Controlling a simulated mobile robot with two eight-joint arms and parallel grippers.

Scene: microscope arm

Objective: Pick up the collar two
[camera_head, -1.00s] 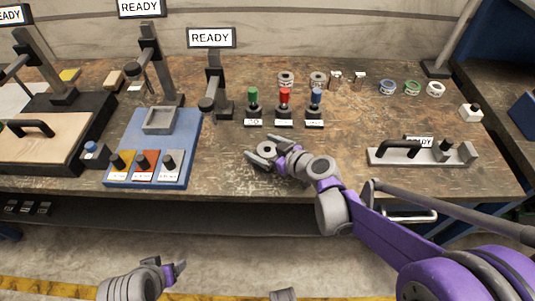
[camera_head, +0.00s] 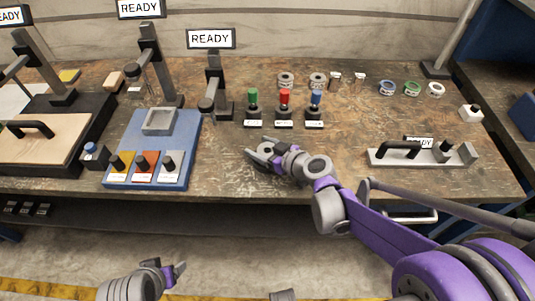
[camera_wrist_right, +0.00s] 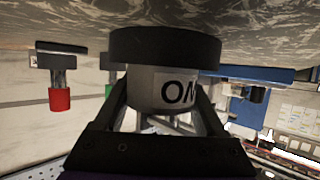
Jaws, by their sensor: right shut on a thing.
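My right gripper (camera_head: 262,154) is low over the front middle of the bench in the head view. In the right wrist view its two fingers are shut on a grey collar (camera_wrist_right: 160,90) with a wide dark rim; its visible label letters read "ON", with the rest cut off by the label's turn. Whether the collar touches the bench I cannot tell. Two more grey collars, one left (camera_head: 286,79) and one right (camera_head: 318,80), stand at the back of the bench. My left gripper (camera_head: 176,272) is low in front of the bench, and its opening is unclear.
Green, red and blue-topped plungers (camera_head: 284,108) stand just behind my right gripper. A blue tray (camera_head: 189,155) lies to its left. A grey fixture with a black handle (camera_head: 400,158) is at right. Several coloured rings (camera_head: 411,88) stand at back right.

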